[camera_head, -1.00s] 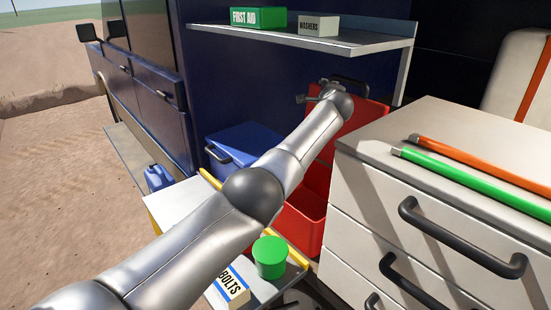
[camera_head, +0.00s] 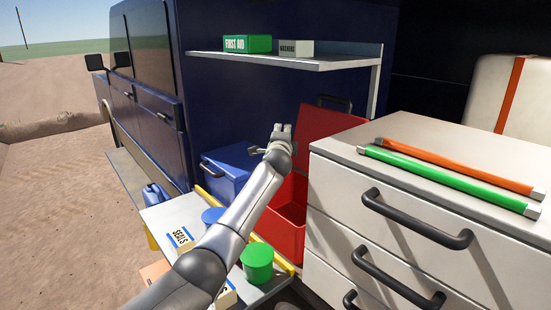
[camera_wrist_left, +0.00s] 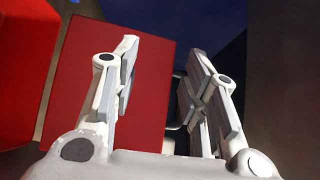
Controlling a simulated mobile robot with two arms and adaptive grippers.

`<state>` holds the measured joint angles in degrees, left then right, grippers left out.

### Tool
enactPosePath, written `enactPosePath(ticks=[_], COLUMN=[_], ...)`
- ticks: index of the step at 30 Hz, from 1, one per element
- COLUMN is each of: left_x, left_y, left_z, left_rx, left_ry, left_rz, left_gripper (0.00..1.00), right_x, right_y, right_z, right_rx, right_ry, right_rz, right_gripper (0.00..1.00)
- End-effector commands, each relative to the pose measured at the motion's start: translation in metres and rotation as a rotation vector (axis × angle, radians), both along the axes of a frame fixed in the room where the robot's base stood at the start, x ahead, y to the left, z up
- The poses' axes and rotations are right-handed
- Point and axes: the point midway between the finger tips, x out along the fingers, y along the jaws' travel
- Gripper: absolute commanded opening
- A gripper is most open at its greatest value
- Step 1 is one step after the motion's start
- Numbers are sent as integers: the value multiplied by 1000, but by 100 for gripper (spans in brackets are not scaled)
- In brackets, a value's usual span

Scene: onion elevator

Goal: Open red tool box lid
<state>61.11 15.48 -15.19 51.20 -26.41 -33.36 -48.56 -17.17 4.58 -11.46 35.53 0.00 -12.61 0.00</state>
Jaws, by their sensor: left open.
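The red tool box (camera_head: 288,222) stands beside the white drawer cabinet, in the middle of the head view. Its lid (camera_head: 325,135) is raised and leans back, with a dark handle at its top edge, and the box's inside shows. My left gripper (camera_head: 272,143) is above the left side of the box, in front of the blue box. In the left wrist view my left gripper (camera_wrist_left: 160,85) has its two fingers apart, with nothing between them. The red lid (camera_wrist_left: 140,75) shows behind the fingers there, and part of its handle shows between them. My right gripper is not in view.
A blue box (camera_head: 226,175) stands left of the red one. A shelf (camera_head: 300,59) with a first aid box (camera_head: 247,44) hangs above. The white cabinet (camera_head: 335,205) closes off the right. A low tray (camera_head: 160,213) holds a green container (camera_head: 257,262).

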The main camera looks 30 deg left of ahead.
Motion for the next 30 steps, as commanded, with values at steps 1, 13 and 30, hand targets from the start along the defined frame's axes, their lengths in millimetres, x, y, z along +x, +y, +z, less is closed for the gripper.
enactPosePath(ticks=[1, 13, 30], left_x=[-5, -31, -33], left_y=[2, 13, 14], left_z=[-10, -44, -46], left_rx=[0, 0, -2], left_ry=[1, 1, 1], left_rz=[0, 1, 1], left_gripper=[41, 41, 41], right_x=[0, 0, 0], right_y=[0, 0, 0], right_z=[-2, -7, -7], right_rx=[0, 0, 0], right_ry=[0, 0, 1], right_rz=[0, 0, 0], right_gripper=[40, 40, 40])
